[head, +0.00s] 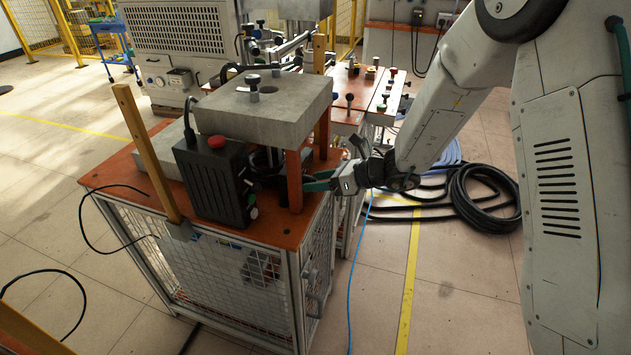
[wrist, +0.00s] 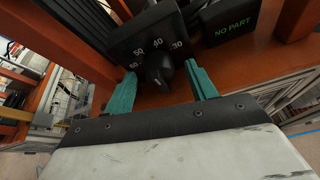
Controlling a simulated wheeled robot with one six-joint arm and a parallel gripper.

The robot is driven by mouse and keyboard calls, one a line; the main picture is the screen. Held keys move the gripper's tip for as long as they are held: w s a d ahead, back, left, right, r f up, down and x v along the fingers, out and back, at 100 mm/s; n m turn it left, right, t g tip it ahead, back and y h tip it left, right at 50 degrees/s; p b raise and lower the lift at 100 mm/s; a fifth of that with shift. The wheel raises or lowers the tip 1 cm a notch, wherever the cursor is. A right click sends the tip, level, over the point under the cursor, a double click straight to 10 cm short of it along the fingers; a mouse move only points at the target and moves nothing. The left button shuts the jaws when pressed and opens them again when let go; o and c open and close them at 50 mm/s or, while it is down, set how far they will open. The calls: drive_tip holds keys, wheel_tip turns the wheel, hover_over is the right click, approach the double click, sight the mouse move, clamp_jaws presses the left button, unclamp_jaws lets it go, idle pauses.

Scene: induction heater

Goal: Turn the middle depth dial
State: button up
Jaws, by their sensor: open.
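In the wrist view, a black dial (wrist: 158,69) sits on a dark plate (wrist: 125,47) with white numbers; 30, 40, 50 and 60 are readable. My gripper (wrist: 160,77) has two teal fingers, spread open with one on each side of the dial. I see a gap between the right finger and the dial; contact on the left is hard to tell. In the head view, my gripper (head: 320,181) reaches in from the right at the orange post of the bench. The dial is hidden there, and I cannot see other dials.
A black display reading NO PART (wrist: 232,25) stands right of the dial plate. Orange posts (head: 294,180) carry a grey block (head: 265,106) above the orange bench top (head: 118,172). A black box with a red button (head: 216,141) stands left. Coiled black hose (head: 485,200) lies on the floor.

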drive_tip(key=shift+w+a+f, duration=0.1)
drive_tip(key=shift+a+f, duration=0.1)
drive_tip(key=shift+a, duration=0.3)
drive_tip(key=c, duration=1)
drive_tip(key=n, duration=0.1)
drive_tip(key=n+t, duration=0.1)
drive_tip(key=shift+s+n+t+h, duration=0.2)
drive_tip(key=shift+n+t+h, duration=0.1)
drive_tip(key=shift+s+a+n+t, duration=0.1)
drive_tip(key=shift+s+n+t, duration=0.05)
drive_tip(key=shift+n+t, duration=0.9)
drive_tip(key=n, duration=0.1)
drive_tip(key=n+t, duration=0.1)
drive_tip(key=n, duration=0.1)
drive_tip(key=n+t, duration=0.1)
drive_tip(key=shift+s+f+n, duration=0.15)
drive_tip(key=shift+f+n, duration=0.1)
drive_tip(key=shift+n, duration=0.1)
drive_tip(key=shift+t, duration=0.25)
